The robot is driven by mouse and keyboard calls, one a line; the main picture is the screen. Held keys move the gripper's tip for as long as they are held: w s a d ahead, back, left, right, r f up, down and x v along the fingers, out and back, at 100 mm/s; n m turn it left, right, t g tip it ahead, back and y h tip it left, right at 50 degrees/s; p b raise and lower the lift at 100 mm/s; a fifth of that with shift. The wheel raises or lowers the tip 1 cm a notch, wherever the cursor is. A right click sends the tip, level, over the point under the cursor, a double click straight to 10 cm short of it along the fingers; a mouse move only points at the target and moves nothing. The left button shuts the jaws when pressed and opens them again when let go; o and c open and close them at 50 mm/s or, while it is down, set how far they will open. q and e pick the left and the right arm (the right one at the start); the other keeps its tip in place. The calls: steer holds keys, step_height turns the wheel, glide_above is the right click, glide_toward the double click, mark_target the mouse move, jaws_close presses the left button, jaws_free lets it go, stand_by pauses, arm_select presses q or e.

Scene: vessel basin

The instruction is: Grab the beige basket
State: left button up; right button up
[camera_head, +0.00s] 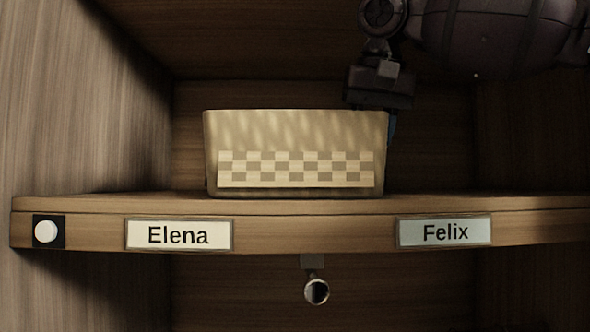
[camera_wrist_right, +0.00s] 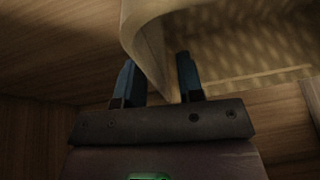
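The beige basket (camera_head: 290,132) stands upright on the wooden shelf, behind the Elena label, with a checkered band on its front. My right gripper (camera_head: 389,120) comes down from the top right to the basket's right end. In the right wrist view, the two dark blue fingers of the right gripper (camera_wrist_right: 157,62) stand apart on either side of the wall of the basket (camera_wrist_right: 145,20). A gap shows between the wall and the right-hand finger, so the gripper looks open around the wall. My left gripper is not in view.
The shelf (camera_head: 300,205) has an Elena label (camera_head: 179,235), a Felix label (camera_head: 444,231) and a white round button (camera_head: 45,232) on its front edge. A small round fitting (camera_head: 316,290) hangs below. Wooden side wall stands at left; the shelf right of the basket is clear.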

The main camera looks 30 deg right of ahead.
steer(key=shift+f, duration=0.25)
stand_by(0.4)
jaws_close()
